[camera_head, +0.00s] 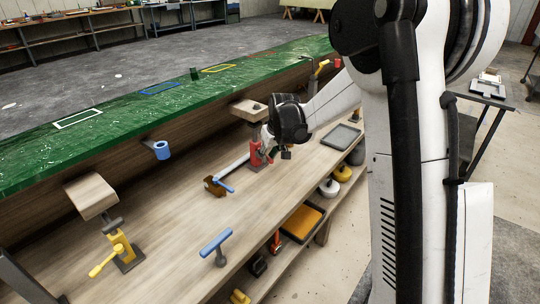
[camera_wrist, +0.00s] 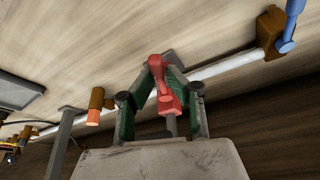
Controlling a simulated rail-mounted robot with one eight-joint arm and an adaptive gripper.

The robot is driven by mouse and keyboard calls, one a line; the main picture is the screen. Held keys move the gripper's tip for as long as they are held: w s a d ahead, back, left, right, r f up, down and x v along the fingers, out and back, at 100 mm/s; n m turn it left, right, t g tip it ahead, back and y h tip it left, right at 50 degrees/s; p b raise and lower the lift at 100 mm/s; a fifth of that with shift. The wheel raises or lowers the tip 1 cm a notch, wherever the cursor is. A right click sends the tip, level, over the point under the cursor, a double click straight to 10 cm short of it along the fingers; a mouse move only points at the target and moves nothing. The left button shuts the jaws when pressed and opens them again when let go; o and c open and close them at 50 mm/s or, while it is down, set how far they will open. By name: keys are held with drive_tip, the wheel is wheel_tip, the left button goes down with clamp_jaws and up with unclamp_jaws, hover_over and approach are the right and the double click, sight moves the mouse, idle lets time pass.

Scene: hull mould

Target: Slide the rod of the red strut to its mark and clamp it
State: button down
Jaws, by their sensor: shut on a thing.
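The red strut (camera_head: 255,153) stands on the wooden bench shelf, with a wooden pad (camera_head: 249,110) on top. My gripper (camera_head: 268,142) is at its right side, largely hidden behind my dark wrist in the head view. In the wrist view my gripper (camera_wrist: 160,76) has its green-lined fingers closed around the red handle (camera_wrist: 158,66) of the strut. The fingers hide part of the handle and of the strut's rod. I cannot make out the mark on the rod.
A yellow strut (camera_head: 123,250) and a blue T-handle (camera_head: 216,242) stand nearer. A green hull panel (camera_head: 130,120) lies above. Bare shelf lies between them.

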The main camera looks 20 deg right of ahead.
drive_tip(key=c, duration=1.7)
unclamp_jaws()
drive_tip(key=shift+a, duration=0.15)
drive_tip(key=shift+o, duration=0.2)
drive_tip(key=shift+r, duration=0.1)
drive_tip(key=v, duration=1.1)
drive_tip(key=shift+s+r, duration=0.2)
drive_tip(key=shift+r, duration=0.15)
drive_tip(key=s+a+r+m+t, duration=0.1)
drive_tip(key=s+r, duration=0.2)
drive_tip(key=s, duration=0.6)
drive_tip(key=s+a+r, duration=0.2)
drive_tip(key=s+r, duration=0.2)
drive_tip(key=s, duration=0.4)
drive_tip(key=s+f+t, duration=0.1)
drive_tip(key=s+f, duration=0.1)
drive_tip(key=s, duration=0.6)
drive_tip(key=s+a+f+m+h, duration=0.1)
drive_tip(key=s+f, duration=0.1)
drive_tip(key=s, duration=0.7)
drive_tip(key=shift+t+p, duration=0.35)
drive_tip(key=shift+t, duration=0.05)
